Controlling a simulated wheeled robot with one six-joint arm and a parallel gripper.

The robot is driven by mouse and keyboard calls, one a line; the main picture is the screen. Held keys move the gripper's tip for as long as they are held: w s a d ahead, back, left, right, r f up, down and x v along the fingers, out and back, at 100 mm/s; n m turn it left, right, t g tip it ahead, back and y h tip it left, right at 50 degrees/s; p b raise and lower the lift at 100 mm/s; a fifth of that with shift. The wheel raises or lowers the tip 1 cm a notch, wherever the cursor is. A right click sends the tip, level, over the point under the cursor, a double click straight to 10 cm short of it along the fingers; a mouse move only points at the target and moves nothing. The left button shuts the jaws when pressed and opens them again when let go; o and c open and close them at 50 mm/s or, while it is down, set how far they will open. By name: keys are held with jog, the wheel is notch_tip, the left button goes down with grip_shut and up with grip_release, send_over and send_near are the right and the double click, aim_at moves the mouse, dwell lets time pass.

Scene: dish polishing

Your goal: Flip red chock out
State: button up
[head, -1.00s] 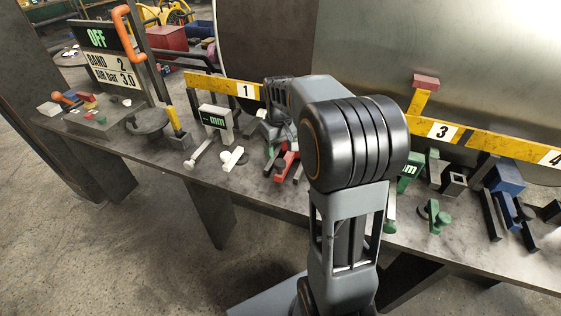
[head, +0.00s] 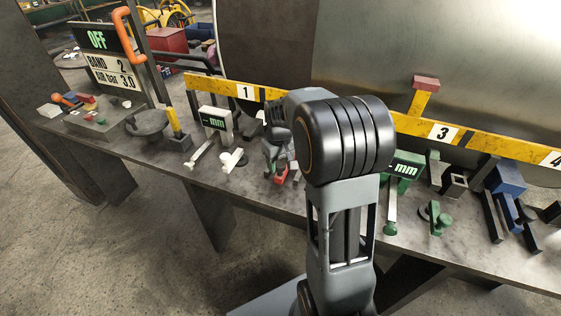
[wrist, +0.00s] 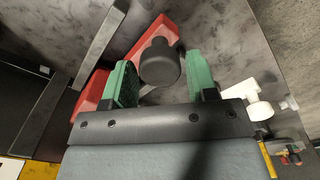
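The red chock (wrist: 152,38) lies on the grey bench in the wrist view as red bars, with a dark round knob (wrist: 160,62) in front of them. My gripper (wrist: 163,78) has its two green pads apart, one on each side of the knob. Gaps show between pads and knob, so nothing looks gripped. A lower red part (wrist: 92,88) shows beside the left pad, partly behind it. In the head view my gripper (head: 277,150) hangs over the chock, and only a little red (head: 281,175) shows below it.
A white knobbed piece (head: 231,160) stands left of the gripper, also at the right in the wrist view (wrist: 258,102). A grey bar (wrist: 100,45) lies left of the chock. A green knobbed piece (head: 436,218) and blue blocks (head: 507,180) stand right. A yellow rail (head: 440,132) runs behind.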

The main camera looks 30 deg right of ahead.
grip_shut()
jog(key=shift+s+a, duration=0.5)
jog(key=shift+a, duration=0.1)
jog(key=shift+o, duration=0.5)
grip_release()
jog(key=shift+a, duration=0.15)
jog(key=shift+o, duration=1)
notch_tip(320, 180, up, 14)
jog(key=p, duration=0.1)
jog(key=shift+f, duration=0.1)
